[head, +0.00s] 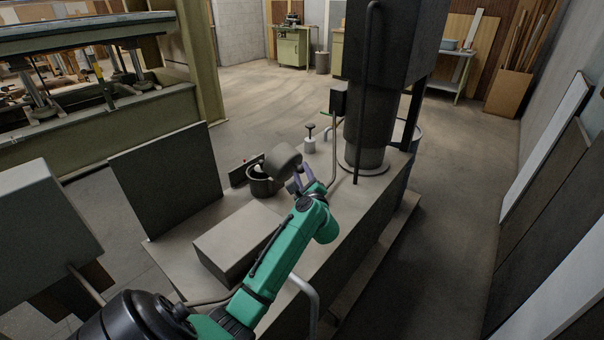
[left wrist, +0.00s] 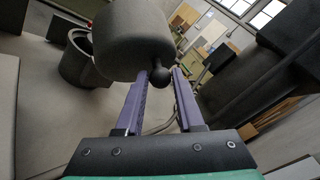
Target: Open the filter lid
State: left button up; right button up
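The filter lid (head: 283,160) is a thick grey round cap with a dark ball knob. It is tilted up above and to the right of the dark filter pot (head: 263,187), whose mouth is partly uncovered. In the left wrist view the lid (left wrist: 128,38) fills the upper middle, and the pot (left wrist: 72,62) stands open at left. My left gripper (head: 299,180) is at the lid's right side. Whether the lid still joins the pot is hidden. My right gripper is out of view.
A grey box (head: 235,240) and an upright dark panel (head: 168,178) stand left of my arm on the bench-like base. A small T-handled valve (head: 310,140) and a large dark column (head: 368,100) stand behind.

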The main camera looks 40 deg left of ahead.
pick_arm(q)
grip_shut()
jog(key=shift+f, duration=0.1)
dwell(1.0)
